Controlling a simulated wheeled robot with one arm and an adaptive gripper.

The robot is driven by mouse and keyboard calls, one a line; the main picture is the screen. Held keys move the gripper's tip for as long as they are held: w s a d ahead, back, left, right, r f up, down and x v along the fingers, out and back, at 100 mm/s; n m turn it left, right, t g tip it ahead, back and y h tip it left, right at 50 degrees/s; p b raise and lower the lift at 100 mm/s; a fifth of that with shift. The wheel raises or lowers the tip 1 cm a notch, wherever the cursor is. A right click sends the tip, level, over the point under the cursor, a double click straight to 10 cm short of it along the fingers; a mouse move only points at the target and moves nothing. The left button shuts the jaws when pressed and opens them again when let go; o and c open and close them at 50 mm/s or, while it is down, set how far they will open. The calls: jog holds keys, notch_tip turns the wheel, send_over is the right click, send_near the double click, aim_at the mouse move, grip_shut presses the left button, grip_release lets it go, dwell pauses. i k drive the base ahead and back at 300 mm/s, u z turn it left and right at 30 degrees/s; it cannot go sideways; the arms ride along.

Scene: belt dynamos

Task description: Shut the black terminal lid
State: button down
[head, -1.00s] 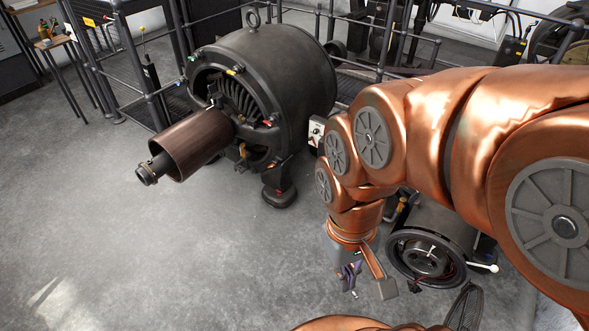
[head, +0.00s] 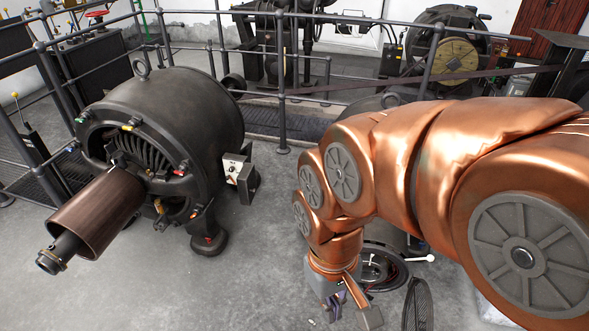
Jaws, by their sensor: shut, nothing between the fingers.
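The large black dynamo (head: 190,105) stands at left centre in the head view. On its right side is a small terminal box with a pale face (head: 232,168) bearing small dark fittings. A black plate, which looks like the terminal lid (head: 249,184), stands out at the box's right edge, so the face is uncovered. My gripper (head: 350,308) is low in the view, to the right of and nearer than the box, well apart from the lid. It points down and is shut and empty.
A smaller machine with a black ring (head: 392,277) and a white-tipped lever (head: 420,259) stands behind my gripper, partly hidden by my arm. A brown pulley (head: 97,213) juts from the dynamo. Railings (head: 282,90) run behind. The floor (head: 220,285) between dynamo and gripper is clear.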

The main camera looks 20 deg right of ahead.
aim_at(245, 179)
jog(key=z, duration=0.25)
jog(key=i, duration=1.4)
jog(key=u, duration=0.85)
